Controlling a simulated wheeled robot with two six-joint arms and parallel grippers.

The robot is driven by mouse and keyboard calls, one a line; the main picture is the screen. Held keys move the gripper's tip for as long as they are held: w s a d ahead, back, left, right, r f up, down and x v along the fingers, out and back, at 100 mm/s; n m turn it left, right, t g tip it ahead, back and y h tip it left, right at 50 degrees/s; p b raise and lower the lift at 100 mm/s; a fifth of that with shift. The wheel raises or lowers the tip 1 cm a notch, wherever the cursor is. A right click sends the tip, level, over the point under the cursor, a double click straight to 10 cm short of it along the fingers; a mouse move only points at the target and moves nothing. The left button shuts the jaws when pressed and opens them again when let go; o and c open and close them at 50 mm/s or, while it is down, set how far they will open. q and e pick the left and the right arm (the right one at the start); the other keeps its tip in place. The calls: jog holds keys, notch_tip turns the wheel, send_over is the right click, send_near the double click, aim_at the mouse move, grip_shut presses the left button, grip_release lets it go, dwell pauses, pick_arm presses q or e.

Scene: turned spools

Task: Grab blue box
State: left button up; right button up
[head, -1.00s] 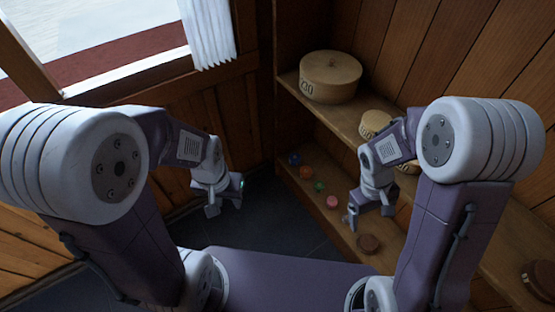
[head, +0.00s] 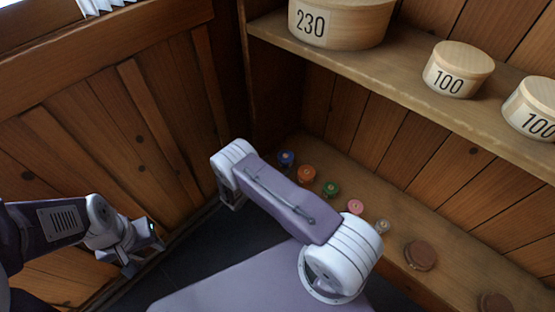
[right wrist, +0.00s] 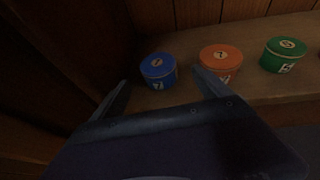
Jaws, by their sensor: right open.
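The blue box (head: 286,158) is a small round lidded box at the far left end of the lower shelf. In the right wrist view the blue box (right wrist: 158,70) stands upright just ahead, roughly between my fingertips. My right gripper (right wrist: 162,84) is open and empty, its two dark fingers spread on either side of the view of the box. In the head view its fingers are hidden behind my arm. My left gripper (head: 140,256) hangs at the lower left, away from the shelf, and its jaws are too small to read.
Beside the blue box stand an orange box (right wrist: 221,62), a green box (right wrist: 284,54) and a pink box (head: 355,207). Brown round boxes (head: 420,256) sit farther right. The upper shelf holds large wooden boxes (head: 458,70). A wooden wall (head: 110,130) closes the left side.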

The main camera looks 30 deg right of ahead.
aim_at(282, 162)
jog(key=b+x, duration=0.2)
jog(key=x, duration=0.1)
jog(key=shift+w+d+f, duration=0.1)
jog(key=shift+d+f, duration=0.2)
jog(key=shift+f, duration=0.05)
jog(key=b+x, duration=0.4)
jog(key=shift+w+f, duration=0.2)
jog(key=shift+f, duration=0.1)
jog(key=shift+w+d, duration=0.2)
jog(key=shift+d, duration=0.1)
jog(key=shift+r, duration=0.2)
jog(key=c, duration=1.5)
notch_tip(282, 162, up, 4)
jog(key=p, duration=0.3)
jog(key=shift+r+p, duration=0.25)
jog(key=shift+p, duration=0.05)
jog(key=s+d+r+p, duration=0.4)
jog(key=s+d+p, duration=0.1)
jog(key=s+d+r+p, duration=0.2)
jog(key=s+d, duration=0.1)
jog(key=shift+s+d+r, duration=0.1)
jog(key=shift+s+r, duration=0.1)
jog(key=shift+r, duration=0.05)
